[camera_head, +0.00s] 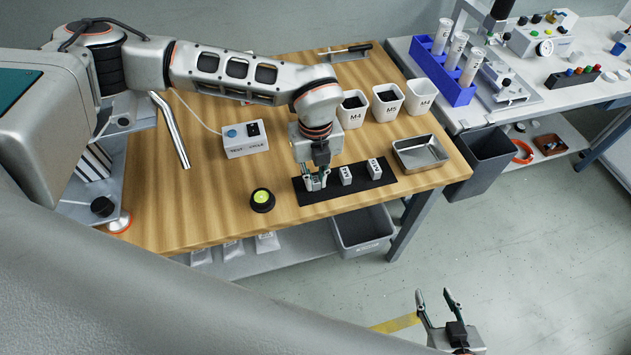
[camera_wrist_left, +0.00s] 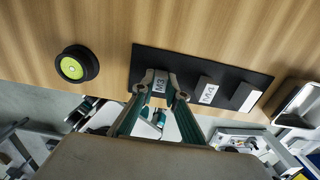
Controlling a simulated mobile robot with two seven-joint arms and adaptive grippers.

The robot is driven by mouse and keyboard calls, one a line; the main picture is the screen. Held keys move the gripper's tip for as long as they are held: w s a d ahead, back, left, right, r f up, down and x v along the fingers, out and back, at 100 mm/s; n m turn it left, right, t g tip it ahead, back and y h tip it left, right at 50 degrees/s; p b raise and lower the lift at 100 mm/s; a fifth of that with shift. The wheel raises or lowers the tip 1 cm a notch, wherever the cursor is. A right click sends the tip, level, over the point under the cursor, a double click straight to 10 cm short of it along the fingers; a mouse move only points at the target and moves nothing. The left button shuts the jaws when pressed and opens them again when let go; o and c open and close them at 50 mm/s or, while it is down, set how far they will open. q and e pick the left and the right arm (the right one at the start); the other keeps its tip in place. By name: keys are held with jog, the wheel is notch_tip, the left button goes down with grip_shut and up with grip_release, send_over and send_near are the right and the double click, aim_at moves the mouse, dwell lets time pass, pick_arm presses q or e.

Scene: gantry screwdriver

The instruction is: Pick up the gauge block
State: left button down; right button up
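A black mat (camera_head: 338,193) on the wooden table holds a row of pale gauge blocks. The M3 block (camera_wrist_left: 160,82) is at the mat's left end, between the fingers of my left gripper (camera_head: 316,180). In the left wrist view the fingertips (camera_wrist_left: 160,85) press close on both sides of it, with no clear gap. The block is at the mat, and its lower part is hidden. The M4 block (camera_head: 346,175) and a third block (camera_head: 375,168) stand upright to the right. My right gripper (camera_head: 437,297) is open and empty, low over the floor.
A black round button with a green top (camera_head: 262,198) sits left of the mat. A metal tray (camera_head: 420,153) lies to its right. White labelled bins (camera_head: 388,103) stand behind, and a white control box (camera_head: 245,138) is at back left. A grey bin (camera_head: 362,232) is below.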

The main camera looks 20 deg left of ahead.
aim_at(315, 180)
pick_arm(q)
jog(key=shift+r, duration=0.15)
notch_tip(315, 180, up, 20)
jog(key=shift+p, duration=0.35)
dwell(0.3)
